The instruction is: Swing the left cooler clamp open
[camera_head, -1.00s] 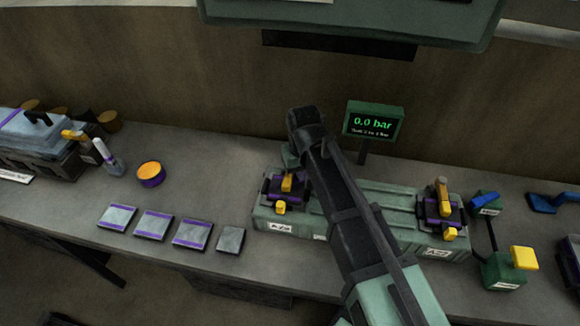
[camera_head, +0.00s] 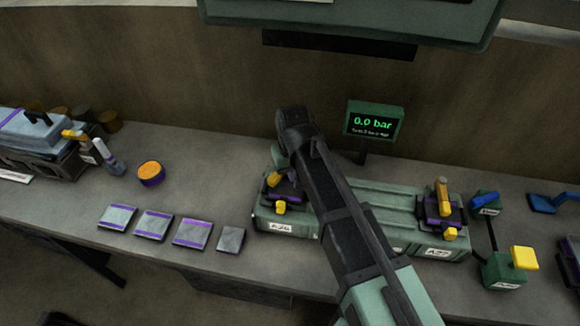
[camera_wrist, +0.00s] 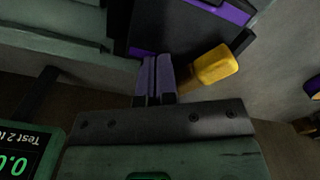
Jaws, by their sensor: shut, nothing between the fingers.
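The cooler (camera_head: 375,205) is a long green box on the bench. The left cooler clamp (camera_head: 287,192) is a dark and purple block at its left end, partly behind my arm. Its yellow handle (camera_head: 274,180) leans to the left; the handle also shows in the wrist view (camera_wrist: 215,65). My gripper (camera_wrist: 152,62) is shut and empty, with its purple fingers close beside the handle. I cannot tell whether they touch it. In the head view my arm hides the fingers. The right clamp (camera_head: 440,208) has its yellow handle upright.
A gauge display (camera_head: 374,122) reading 0.0 bar stands behind the cooler. Green blocks with a blue lever (camera_head: 485,203) and a yellow knob (camera_head: 524,258) stand to the right. Several flat plates (camera_head: 154,224) and an orange-topped cup (camera_head: 151,172) lie to the left.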

